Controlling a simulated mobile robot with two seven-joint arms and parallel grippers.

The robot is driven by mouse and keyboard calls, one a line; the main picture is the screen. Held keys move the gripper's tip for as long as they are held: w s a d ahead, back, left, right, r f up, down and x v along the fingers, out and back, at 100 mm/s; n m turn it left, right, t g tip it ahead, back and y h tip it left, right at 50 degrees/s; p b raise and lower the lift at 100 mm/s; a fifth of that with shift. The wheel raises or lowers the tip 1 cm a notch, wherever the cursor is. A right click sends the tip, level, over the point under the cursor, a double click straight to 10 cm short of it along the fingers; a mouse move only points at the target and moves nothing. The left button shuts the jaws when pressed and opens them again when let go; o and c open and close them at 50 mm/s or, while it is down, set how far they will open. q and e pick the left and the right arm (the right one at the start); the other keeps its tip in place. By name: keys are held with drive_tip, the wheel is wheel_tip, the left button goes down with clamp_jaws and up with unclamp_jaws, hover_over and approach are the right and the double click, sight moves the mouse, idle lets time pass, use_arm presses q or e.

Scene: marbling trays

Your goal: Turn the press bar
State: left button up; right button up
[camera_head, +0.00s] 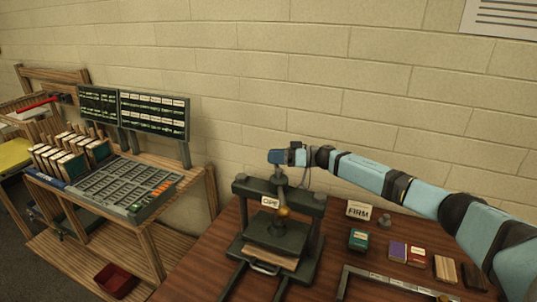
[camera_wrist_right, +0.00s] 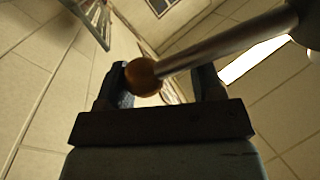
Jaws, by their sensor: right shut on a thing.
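The dark green press (camera_head: 312,203) stands on the brown table, with its two posts upright. Its press bar (camera_head: 283,211) has a brass-coloured ball end and shows in front of the crosspiece. In the right wrist view the metal bar (camera_wrist_right: 230,45) runs from the upper right to the ball, which overlaps one finger. My right gripper (camera_wrist_right: 163,85) is shut on the press bar. In the head view its blue hand (camera_head: 278,157) is above the press; the grip itself is hard to make out there. My left gripper is not in view.
A sign reading "FIRM" (camera_head: 359,210), a green box (camera_head: 358,240) and several small blocks stand right of the press. A metal frame (camera_head: 380,280) lies in front.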

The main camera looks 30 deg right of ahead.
drive_tip(key=shift+w+a+f+n+g+y+b, duration=0.1)
drive_tip(key=shift+a+f+n+g+y, duration=0.1)
drive_tip(key=shift+a+n+g+y, duration=0.3)
drive_tip(key=shift+w+a+f+n+g+y+b, duration=0.2)
drive_tip(key=shift+a+n+g, duration=0.3)
drive_tip(key=shift+g, duration=0.35)
drive_tip(key=shift+a+f+n+g+y+b, duration=0.1)
drive_tip(key=shift+a+f+n+g+y, duration=0.25)
drive_tip(key=shift+a+g, duration=0.25)
drive_tip(key=shift+r, duration=0.1)
drive_tip(key=o, duration=1.3)
drive_tip(key=shift+s+r, duration=0.1)
drive_tip(key=shift+o, duration=0.2)
drive_tip(key=shift+r, duration=0.15)
drive_tip(key=shift+d+r, duration=0.15)
drive_tip(key=shift+d, duration=0.15)
drive_tip(key=b+v, duration=0.2)
drive_tip(key=v, duration=1.1)
drive_tip(key=shift+d+b, duration=0.35)
